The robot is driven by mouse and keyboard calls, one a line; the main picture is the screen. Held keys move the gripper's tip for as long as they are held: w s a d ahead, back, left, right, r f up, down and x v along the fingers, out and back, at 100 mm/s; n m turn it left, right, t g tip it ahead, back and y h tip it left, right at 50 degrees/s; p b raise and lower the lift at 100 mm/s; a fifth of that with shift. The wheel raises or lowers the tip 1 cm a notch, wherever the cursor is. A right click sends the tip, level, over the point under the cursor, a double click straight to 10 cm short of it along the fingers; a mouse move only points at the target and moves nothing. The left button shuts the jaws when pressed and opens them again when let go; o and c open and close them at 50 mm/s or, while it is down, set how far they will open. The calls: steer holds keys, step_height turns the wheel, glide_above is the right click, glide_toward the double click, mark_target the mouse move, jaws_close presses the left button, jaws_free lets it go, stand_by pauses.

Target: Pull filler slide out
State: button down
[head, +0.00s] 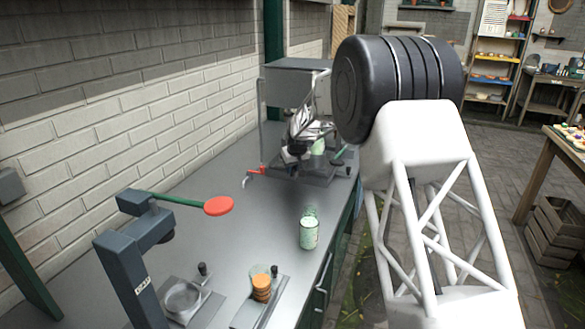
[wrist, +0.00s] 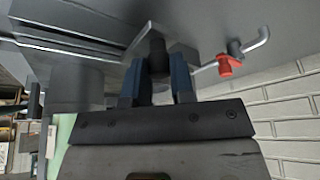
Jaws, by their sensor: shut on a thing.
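The filler (head: 292,68) is the grey metal frame at the far end of the counter, with a dark base. My gripper (head: 290,155) is at its front. In the wrist view my gripper (wrist: 157,80) has its two dark blue fingers on either side of a dark knob (wrist: 157,52). The knob belongs to the grey filler slide (wrist: 185,50), and my gripper is shut on it. How far the slide sits out of the filler cannot be told, since my arm and the frame hide much of it.
A red-handled tap or lever (head: 254,172) is left of the filler; it also shows in the wrist view (wrist: 228,66). A green-white can (head: 309,233) stands on the counter. A press with a red paddle (head: 219,206) is nearer. A brick wall runs along the left.

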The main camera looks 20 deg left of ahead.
steer(key=shift+s, duration=0.15)
steer(key=s, duration=1.3)
steer(key=shift+s, duration=0.15)
stand_by(0.7)
steer(key=c, duration=1)
jaws_free()
steer(key=shift+v, duration=3.9)
